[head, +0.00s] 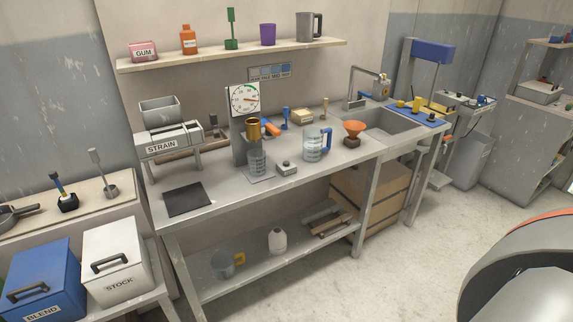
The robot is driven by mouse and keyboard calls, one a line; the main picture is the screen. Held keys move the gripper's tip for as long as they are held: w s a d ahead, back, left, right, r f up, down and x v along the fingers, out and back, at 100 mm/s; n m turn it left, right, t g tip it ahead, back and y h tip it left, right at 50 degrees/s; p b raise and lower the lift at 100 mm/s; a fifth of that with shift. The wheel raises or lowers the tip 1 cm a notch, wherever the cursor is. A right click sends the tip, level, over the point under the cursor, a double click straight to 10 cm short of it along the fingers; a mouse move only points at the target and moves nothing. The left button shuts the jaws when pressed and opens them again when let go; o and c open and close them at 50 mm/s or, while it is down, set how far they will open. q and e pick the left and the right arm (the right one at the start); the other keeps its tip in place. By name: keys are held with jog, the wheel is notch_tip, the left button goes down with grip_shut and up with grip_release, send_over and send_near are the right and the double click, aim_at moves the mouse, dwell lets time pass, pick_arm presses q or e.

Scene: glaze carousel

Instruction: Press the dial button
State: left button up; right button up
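A white round dial (243,99) with a pointer and a green-to-red scale stands upright at the back of the metal workbench (215,190). A small grey box with a raised, button-like top (287,168) sits on the bench, in front of the dial and to its right. It is between a clear cup (257,162) and a blue-handled measuring jug (313,146). I cannot tell whether the box is linked to the dial. Nothing touches its top. Neither of my grippers is in view.
A brass cylinder (253,129) on a grey stand rises behind the clear cup. An orange funnel (355,129) stands right of the jug, before the sink (385,122). A dark mat (187,199) lies front left. The bench's front edge near the box is clear.

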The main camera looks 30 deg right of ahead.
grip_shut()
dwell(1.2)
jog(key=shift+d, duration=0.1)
